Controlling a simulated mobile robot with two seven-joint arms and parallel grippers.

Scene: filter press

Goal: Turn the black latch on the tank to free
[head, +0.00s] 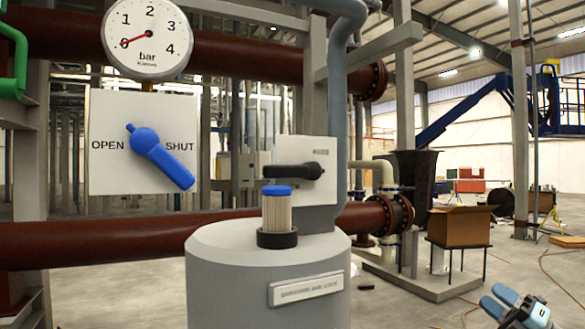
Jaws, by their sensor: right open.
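The grey tank (225,285) stands upright in front of me. A black latch (293,171) sits on a pale box (290,148) at the tank's back right. Its round hub is at the right, and its lever lies about level, pointing left. The small label above it is too small to read. A white filter cartridge (277,213) with a blue cap stands in a black ring on the tank top. My right gripper (500,300), with blue fingertips, is open and empty at the lower right, well apart from the latch. My left gripper is out of view.
A blue valve handle (160,157) on an OPEN/SHUT plate points down right, towards SHUT. The bar gauge (147,40) above reads about 0. Red pipes (100,246) run behind the tank. A cardboard box (460,226) stands on a stand at right.

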